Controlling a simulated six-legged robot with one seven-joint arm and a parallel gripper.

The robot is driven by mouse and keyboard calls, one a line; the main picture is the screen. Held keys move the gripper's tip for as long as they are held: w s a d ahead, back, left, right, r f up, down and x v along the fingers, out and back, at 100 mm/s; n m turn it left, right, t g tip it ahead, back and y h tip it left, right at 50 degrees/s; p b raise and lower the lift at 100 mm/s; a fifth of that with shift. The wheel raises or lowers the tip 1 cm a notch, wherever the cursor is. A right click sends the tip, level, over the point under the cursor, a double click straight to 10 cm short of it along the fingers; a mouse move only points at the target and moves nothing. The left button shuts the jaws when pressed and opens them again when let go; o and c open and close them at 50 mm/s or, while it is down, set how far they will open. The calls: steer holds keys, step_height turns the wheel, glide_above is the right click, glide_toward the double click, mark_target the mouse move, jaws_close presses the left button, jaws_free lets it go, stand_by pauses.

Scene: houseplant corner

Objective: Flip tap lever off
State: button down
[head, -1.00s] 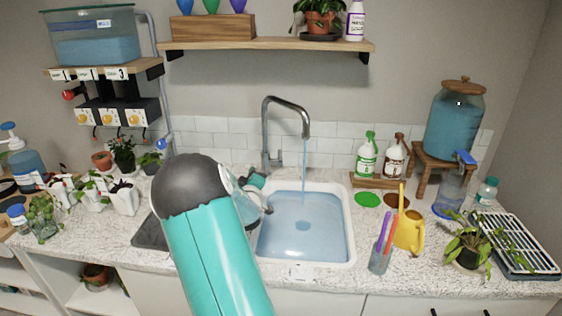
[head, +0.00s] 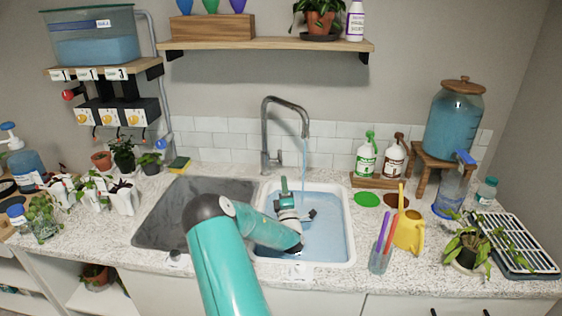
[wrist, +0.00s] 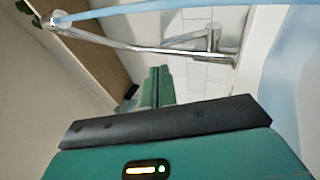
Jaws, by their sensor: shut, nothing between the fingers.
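The chrome tap (head: 266,135) stands behind the sink, its neck arching right. A short lever (head: 276,159) shows low on its right side; its exact position is hard to tell. A stream of water (head: 305,150) runs from the spout into the right basin (head: 349,225), which holds blue water. My gripper (head: 284,181) is over the back of this basin, in front of the tap and apart from it. In the wrist view the shut, empty green fingers (wrist: 157,84) point toward the tiled wall, with the tap (wrist: 150,45) beyond them and the water stream (wrist: 150,7) crossing the top.
An empty dark basin (head: 175,215) lies left, with a sponge (head: 179,164) behind it. Spray bottles (head: 367,158) stand on a wooden tray right of the tap. A yellow watering can (head: 409,232) and a cup of pens (head: 380,260) stand right of the sink.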

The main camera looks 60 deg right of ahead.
mark_target(280, 153)
steer(key=x, duration=1)
steer(key=shift+w, duration=0.1)
steer(key=w+d+r+m+g+y, duration=0.2)
steer(key=w+d+r+g+y, duration=0.1)
steer(key=d+r+g+y, duration=0.1)
steer(key=d+r+y, duration=0.1)
steer(key=d, duration=0.1)
steer(key=shift+d+r+g, duration=0.25)
steer(key=shift+d+g, duration=0.05)
stand_by(0.7)
steer(key=shift+w+d+r, duration=0.1)
steer(key=shift+w, duration=0.05)
stand_by(0.3)
